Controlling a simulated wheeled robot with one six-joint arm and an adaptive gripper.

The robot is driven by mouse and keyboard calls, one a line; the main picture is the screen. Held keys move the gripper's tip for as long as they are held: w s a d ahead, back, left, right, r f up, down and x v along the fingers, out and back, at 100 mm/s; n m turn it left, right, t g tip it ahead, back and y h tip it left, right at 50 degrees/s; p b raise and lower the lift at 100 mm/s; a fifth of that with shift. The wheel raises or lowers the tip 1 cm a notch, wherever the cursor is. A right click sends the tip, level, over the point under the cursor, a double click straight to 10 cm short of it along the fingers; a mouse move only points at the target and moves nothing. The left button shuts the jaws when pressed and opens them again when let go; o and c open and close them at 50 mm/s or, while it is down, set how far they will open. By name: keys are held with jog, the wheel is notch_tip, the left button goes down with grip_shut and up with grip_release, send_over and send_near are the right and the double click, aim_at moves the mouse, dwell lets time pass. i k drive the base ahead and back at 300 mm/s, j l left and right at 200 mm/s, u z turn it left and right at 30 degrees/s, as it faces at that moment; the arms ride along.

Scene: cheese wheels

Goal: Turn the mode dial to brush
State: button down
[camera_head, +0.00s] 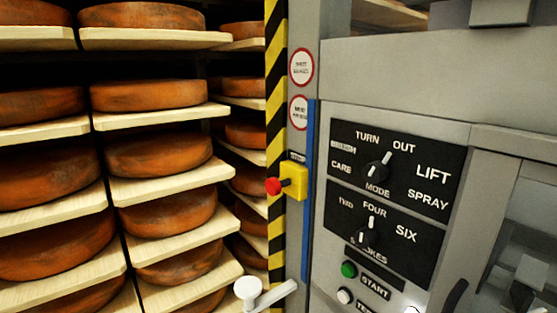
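The mode dial (377,170) is a small black knob on the upper black plate (449,157) of the grey control panel. Its pale pointer line aims up and right, toward the OUT label (404,146). Around it are the labels TURN, LIFT, SPRAY and CARE, with MODE printed below. A small pale label (343,147) at upper left of the dial is too blurred to read; I cannot see a clear "brush" label. I cannot make out my gripper in this view.
A second dial (369,233) sits below, with a green button (349,269) and a white button (345,295) under it. A red stop button (273,186) sticks out at left. A white handle (262,292) is at the bottom. Shelves of cheese wheels (158,154) fill the left.

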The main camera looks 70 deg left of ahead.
aim_at(376, 172)
jog(key=u, duration=1.35)
